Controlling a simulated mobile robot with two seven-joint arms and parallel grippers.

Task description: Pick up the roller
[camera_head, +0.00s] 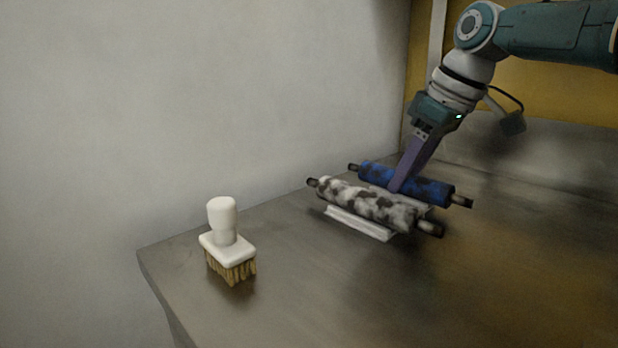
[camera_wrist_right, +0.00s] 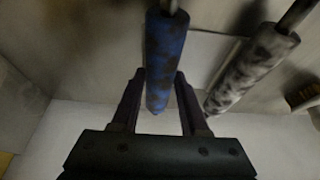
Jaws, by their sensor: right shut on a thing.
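Two rollers with dark shafts at their ends lie side by side near the wall in the head view. One is blue with dark stains (camera_head: 433,190), the other white with dark stains (camera_head: 365,202). My right gripper (camera_head: 397,189) reaches down onto the middle of the blue roller and is shut on it. In the right wrist view the blue roller (camera_wrist_right: 165,50) lies between the two fingers (camera_wrist_right: 160,76), and the white roller (camera_wrist_right: 250,70) is off to the right. The fingertips are partly hidden in the head view. My left gripper is not in view.
A pale holder (camera_head: 358,224) shows under the white roller. A white-handled brush (camera_head: 222,220) stands bristles down near the table's left corner; its bristles also show at the wrist view's right edge (camera_wrist_right: 303,93). The metal table (camera_head: 480,290) is clear at the front right.

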